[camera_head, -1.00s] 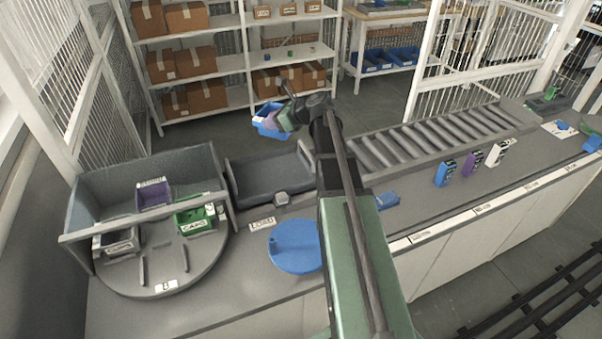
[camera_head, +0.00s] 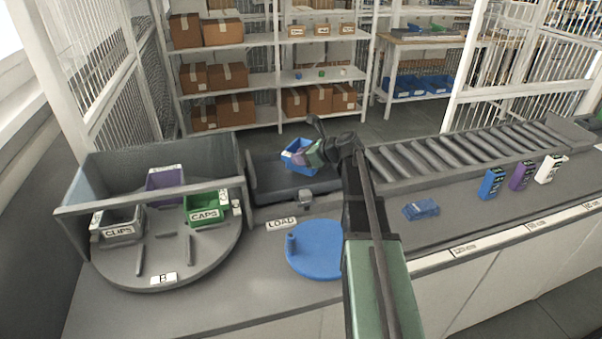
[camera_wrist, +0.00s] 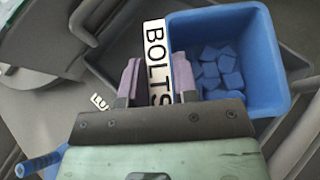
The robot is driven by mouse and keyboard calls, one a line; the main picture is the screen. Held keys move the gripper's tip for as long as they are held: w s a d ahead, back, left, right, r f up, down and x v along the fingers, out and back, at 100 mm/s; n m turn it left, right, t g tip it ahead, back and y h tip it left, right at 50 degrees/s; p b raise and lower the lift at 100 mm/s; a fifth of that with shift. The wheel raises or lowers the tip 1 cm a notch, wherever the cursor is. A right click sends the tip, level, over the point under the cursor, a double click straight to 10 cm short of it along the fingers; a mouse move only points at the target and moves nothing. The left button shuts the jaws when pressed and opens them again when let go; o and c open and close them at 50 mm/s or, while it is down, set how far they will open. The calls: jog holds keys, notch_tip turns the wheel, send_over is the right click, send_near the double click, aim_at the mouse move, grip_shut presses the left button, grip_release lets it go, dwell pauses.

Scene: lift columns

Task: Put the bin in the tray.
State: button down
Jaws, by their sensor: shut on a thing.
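The blue bin (camera_head: 293,155) hangs in my gripper (camera_head: 313,152), tilted, over the dark grey tray (camera_head: 268,197) beside the roller conveyor. In the wrist view my gripper (camera_wrist: 157,80) is shut on the wall of the bin (camera_wrist: 268,30) that bears the BOLTS label. Several blue pieces lie inside the bin. The tray's rim (camera_wrist: 290,150) shows below and around the bin. The bin looks apart from the tray floor, though the exact gap cannot be told.
A round turntable (camera_head: 190,265) at left carries a grey CLIPS bin (camera_head: 118,223), a green CAPS bin (camera_head: 207,210) and a purple bin (camera_head: 165,178) inside a grey guard. A blue disc (camera_head: 320,255) lies in front. The roller conveyor (camera_head: 470,145) runs right of the tray.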

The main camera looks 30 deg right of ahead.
notch_tip(320, 180, down, 3)
jog(key=shift+f+b, duration=0.15)
jog(key=shift+b, duration=0.7)
jog(key=shift+r, duration=0.25)
jog(key=shift+f, duration=0.1)
jog(key=c, duration=1.3)
grip_release()
jog(key=shift+f, duration=0.1)
jog(key=shift+c, duration=0.2)
jog(key=o, duration=0.5)
jog(key=shift+c, duration=0.2)
